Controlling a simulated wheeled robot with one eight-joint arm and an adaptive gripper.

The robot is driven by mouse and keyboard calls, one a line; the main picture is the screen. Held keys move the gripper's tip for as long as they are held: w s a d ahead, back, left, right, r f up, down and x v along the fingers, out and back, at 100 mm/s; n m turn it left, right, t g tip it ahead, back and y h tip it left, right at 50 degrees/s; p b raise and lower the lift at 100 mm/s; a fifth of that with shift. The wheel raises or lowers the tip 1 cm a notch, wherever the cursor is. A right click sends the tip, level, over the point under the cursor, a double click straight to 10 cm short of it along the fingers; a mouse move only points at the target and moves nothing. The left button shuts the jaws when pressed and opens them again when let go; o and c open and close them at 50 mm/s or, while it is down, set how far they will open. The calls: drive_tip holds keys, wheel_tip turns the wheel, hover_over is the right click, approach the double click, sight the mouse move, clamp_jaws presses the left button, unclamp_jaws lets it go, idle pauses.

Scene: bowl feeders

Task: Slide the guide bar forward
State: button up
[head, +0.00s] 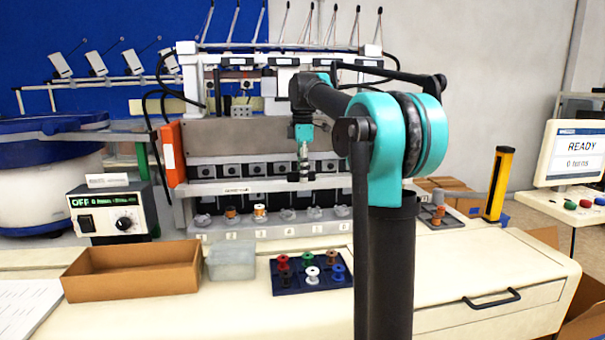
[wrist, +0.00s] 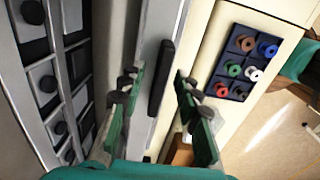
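The guide bar (head: 240,186) is a long light-grey bar with a small label, running across the front of the machine below a row of dark square units. In the wrist view the bar (wrist: 152,32) runs top to bottom and carries a black elongated handle (wrist: 160,78). My gripper (head: 303,172) points down at the middle of the bar. In the wrist view my gripper (wrist: 157,80) is open, its green fingers with dark pads on either side of the handle, with gaps at both sides. I cannot tell how deep the handle sits between them.
In front of the bar is a row of spool seats (head: 287,217), some holding spools. A dark blue tray (head: 312,296) of coloured spools, a clear bin (head: 232,262) and an open cardboard box (head: 131,285) stand on the bench. A yellow post (head: 498,185) stands at right.

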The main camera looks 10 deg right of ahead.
clamp_jaws()
idle(0.4)
drive_tip(key=shift+s+f, duration=0.1)
drive_tip(key=shift+s, duration=0.65)
unclamp_jaws()
wheel_tip(320, 180, up, 12)
idle(0.4)
